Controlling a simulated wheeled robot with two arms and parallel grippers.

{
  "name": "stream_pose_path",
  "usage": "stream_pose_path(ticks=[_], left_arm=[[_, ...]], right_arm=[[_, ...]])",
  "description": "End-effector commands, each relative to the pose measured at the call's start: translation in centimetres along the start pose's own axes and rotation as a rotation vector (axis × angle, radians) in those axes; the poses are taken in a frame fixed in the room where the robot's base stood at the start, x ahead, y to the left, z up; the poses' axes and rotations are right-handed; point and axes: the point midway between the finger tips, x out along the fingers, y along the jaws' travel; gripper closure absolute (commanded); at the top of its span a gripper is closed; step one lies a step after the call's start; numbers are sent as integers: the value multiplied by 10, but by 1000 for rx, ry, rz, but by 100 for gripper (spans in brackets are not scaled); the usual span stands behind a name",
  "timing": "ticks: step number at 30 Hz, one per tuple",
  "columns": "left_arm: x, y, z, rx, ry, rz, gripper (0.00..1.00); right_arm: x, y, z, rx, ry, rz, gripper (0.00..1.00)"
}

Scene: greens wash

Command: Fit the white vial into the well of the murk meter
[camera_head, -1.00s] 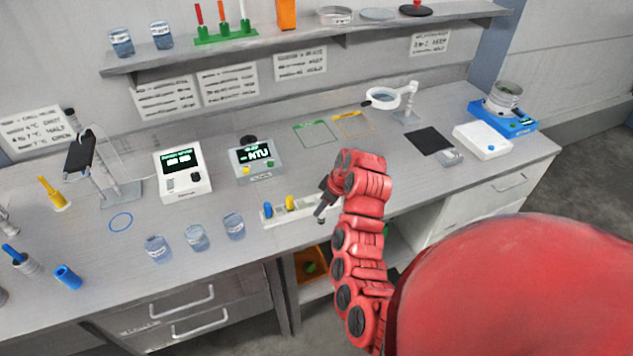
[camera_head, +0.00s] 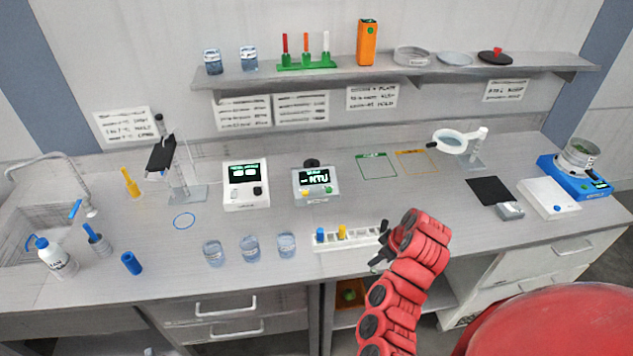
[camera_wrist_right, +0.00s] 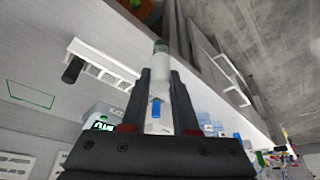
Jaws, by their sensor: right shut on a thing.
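My right gripper (camera_head: 379,262) is at the right end of the white vial rack (camera_head: 348,246), near the bench's front edge. In the right wrist view it is shut on the white vial (camera_wrist_right: 161,64), a pale tube with a dark greenish end pointing away past the fingertips. In the head view the vial is too small to make out. The murk meter (camera_head: 316,184) is a grey box with an NTU display and a black part on top, behind the rack. It also shows in the wrist view (camera_wrist_right: 101,118). I cannot see inside its well. My left gripper is out of view.
A blue vial (camera_head: 320,234) and a yellow vial (camera_head: 342,232) stand in the rack. Several beakers (camera_head: 249,248) stand left of it. Another white meter (camera_head: 245,186) is left of the murk meter. The bench between rack and murk meter is clear.

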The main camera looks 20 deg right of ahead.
Motion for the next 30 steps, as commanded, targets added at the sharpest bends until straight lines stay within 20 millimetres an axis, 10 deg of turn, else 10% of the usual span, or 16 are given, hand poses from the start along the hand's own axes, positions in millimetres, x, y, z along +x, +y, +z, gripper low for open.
stream_pose_path(ticks=[20,30], left_arm=[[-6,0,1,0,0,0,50],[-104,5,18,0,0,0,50]], right_arm=[[5,-2,-3,3,2,2,100],[67,-60,-60,149,9,62,100]])
